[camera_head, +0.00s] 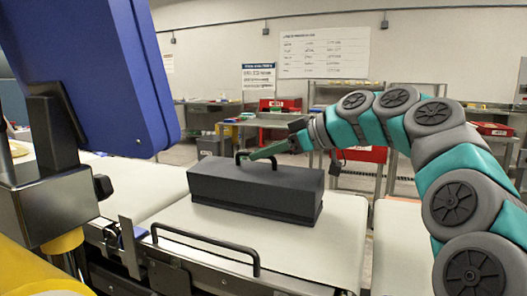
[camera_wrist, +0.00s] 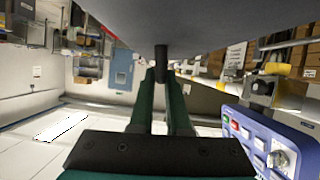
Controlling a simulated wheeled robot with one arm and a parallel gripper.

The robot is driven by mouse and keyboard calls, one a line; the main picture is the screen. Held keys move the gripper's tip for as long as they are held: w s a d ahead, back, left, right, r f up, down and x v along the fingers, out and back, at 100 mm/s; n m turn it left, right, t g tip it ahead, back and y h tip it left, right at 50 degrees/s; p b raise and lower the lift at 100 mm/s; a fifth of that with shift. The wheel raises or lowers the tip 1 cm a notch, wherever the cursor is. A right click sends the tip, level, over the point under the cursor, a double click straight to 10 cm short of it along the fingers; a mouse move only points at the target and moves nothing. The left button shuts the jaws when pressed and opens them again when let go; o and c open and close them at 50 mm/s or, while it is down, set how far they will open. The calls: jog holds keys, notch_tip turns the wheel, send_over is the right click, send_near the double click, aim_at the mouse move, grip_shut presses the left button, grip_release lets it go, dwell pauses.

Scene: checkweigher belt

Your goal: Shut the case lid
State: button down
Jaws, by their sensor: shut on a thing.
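The case (camera_head: 255,191) is a dark grey, long box on the white belt, and its lid looks down flat on the body. A black handle (camera_head: 241,157) stands up from the lid. My gripper (camera_head: 262,155), with green fingers, reaches in from the right at the handle, and its fingers are shut on it. In the wrist view the green fingers (camera_wrist: 161,92) close around a dark upright bar of the handle (camera_wrist: 161,57). The lid (camera_wrist: 215,22) fills the top of that view as a grey surface. The far side of the case is hidden.
The white belt (camera_head: 290,245) has free room around the case. A black rail (camera_head: 205,247) runs along its front edge. A blue control panel (camera_head: 100,65) stands close at the left, and also shows in the wrist view (camera_wrist: 262,145). Benches and red bins stand behind.

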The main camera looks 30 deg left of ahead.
aim_at(253, 163)
jog(key=shift+w+r+p, duration=0.1)
jog(key=shift+w+p, duration=0.3)
jog(key=shift+w+a+f+m, duration=0.1)
jog(key=shift+w+f+m, duration=0.15)
jog(key=shift+m, duration=0.15)
jog(key=shift+w+f+m+g+p, duration=0.35)
jog(key=shift+w+m+g+p, duration=0.05)
jog(key=shift+w+g, duration=0.1)
jog(key=shift+w+f, duration=0.1)
jog(key=shift+f, duration=0.15)
jog(key=shift+f, duration=0.15)
jog(key=c, duration=1.2)
grip_release()
jog(key=shift+w, duration=0.15)
jog(key=shift+o, duration=0.2)
jog(key=shift+r, duration=0.2)
